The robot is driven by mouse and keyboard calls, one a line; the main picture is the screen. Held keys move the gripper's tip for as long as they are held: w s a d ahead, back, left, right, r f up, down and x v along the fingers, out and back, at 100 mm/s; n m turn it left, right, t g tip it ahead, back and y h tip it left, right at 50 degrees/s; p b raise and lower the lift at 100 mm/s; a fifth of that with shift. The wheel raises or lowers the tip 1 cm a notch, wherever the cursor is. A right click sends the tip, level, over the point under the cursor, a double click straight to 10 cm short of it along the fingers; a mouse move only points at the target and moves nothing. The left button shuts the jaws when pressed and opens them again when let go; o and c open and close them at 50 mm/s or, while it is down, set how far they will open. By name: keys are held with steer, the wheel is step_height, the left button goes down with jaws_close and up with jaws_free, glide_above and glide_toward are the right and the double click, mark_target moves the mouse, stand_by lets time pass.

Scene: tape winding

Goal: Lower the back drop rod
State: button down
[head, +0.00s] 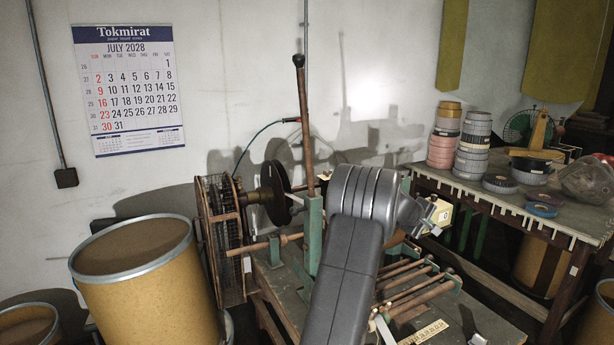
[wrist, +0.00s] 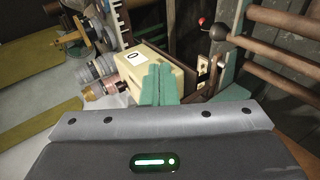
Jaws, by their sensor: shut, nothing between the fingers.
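A brown upright rod with a dark knob (head: 303,110) stands raised at the back of the winding machine, in a green post (head: 313,235). It may be the back drop rod; no label shows. Several brown rods (head: 415,290) lie near level at the machine's front right. My gripper (wrist: 159,68) is shut and empty, its green fingers together in front of a cream counter box (wrist: 150,68) marked 0. I cannot tell whether they touch it. In the head view my arm hides the middle of the machine, and the fingers are not clear there.
A side table (head: 485,190) with tape stacks (head: 473,140) stands at right. A large drum (head: 140,285) stands at left.

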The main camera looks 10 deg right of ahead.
steer(key=shift+y, duration=0.3)
steer(key=f, duration=0.1)
steer(key=d+f, duration=0.1)
steer(key=f, duration=0.1)
steer(key=f+b, duration=0.1)
steer(key=f, duration=0.1)
steer(key=shift+w+d, duration=0.2)
steer(key=shift+d, duration=0.1)
steer(key=shift+w+d+f, duration=0.1)
steer(key=shift+d+f, duration=0.05)
steer(key=shift+f, duration=0.45)
steer(key=shift+w+d+f, duration=0.1)
steer(key=shift+f, duration=0.45)
steer(key=shift+s+a+r, duration=0.1)
steer(key=shift+a+r, duration=0.1)
steer(key=shift+r, duration=0.3)
steer(key=s+a+r, duration=0.2)
steer(key=r, duration=0.4)
steer(key=s+a+r, duration=0.1)
steer(key=a+r, duration=0.1)
steer(key=r, duration=0.3)
steer(key=shift+s+r, duration=0.35)
